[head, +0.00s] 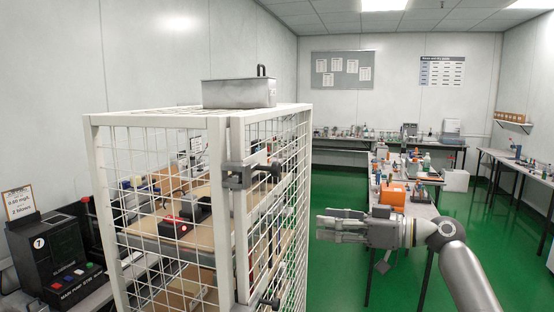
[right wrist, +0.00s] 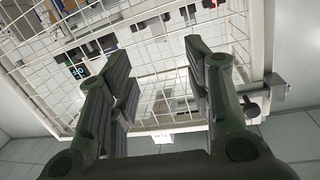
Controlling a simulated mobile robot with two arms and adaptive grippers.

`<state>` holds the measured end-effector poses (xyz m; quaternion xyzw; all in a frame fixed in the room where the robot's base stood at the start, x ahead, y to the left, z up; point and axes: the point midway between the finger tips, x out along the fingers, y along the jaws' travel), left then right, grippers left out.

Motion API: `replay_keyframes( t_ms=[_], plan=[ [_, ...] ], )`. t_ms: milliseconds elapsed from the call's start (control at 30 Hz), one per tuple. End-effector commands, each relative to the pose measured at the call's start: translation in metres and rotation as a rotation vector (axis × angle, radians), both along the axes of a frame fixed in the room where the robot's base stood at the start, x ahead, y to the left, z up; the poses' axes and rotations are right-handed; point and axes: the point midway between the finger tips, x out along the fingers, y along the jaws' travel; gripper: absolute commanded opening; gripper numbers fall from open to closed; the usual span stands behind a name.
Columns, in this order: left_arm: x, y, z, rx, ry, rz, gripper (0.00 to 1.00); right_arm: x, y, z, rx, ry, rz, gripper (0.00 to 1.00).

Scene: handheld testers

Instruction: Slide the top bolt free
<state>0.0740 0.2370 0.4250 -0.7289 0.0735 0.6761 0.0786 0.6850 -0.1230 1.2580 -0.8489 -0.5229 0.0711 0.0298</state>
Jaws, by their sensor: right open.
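A white wire-mesh cage (head: 240,215) stands at the left in the head view. The top bolt (head: 250,175), dark grey with a round knob, sits across the front corner post on the door side. A second, lower bolt (head: 265,303) shows at the bottom edge. My right gripper (head: 322,226) is open and empty, to the right of the cage and lower than the top bolt, pointing left. In the right wrist view its spread fingers (right wrist: 157,55) face the mesh, and a bolt (right wrist: 266,92) lies to the right of them; I cannot tell which one. My left gripper is out of view.
A grey metal box (head: 238,94) with a handle sits on top of the cage. Handheld testers (head: 178,222) lie on shelves inside it. A black console (head: 52,255) stands at the left. A bench with an orange box (head: 392,194) is behind my right arm. Green floor is open beyond.

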Motion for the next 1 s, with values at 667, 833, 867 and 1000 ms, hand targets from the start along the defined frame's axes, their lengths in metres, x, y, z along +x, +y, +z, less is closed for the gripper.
replay_keyframes(
  t_ms=[667,833,867,1000],
  plan=[
    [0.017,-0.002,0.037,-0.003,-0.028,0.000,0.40,-0.079,0.071,0.148,-0.009,-0.297,0.272,0.46],
    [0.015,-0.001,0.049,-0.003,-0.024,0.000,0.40,-0.072,0.100,0.147,-0.008,-0.296,0.269,0.46],
    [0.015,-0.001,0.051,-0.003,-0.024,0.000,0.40,-0.071,0.104,0.147,-0.008,-0.295,0.269,0.46],
    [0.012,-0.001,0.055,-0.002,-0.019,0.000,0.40,-0.068,0.117,0.145,-0.007,-0.296,0.268,0.46]
  ],
)
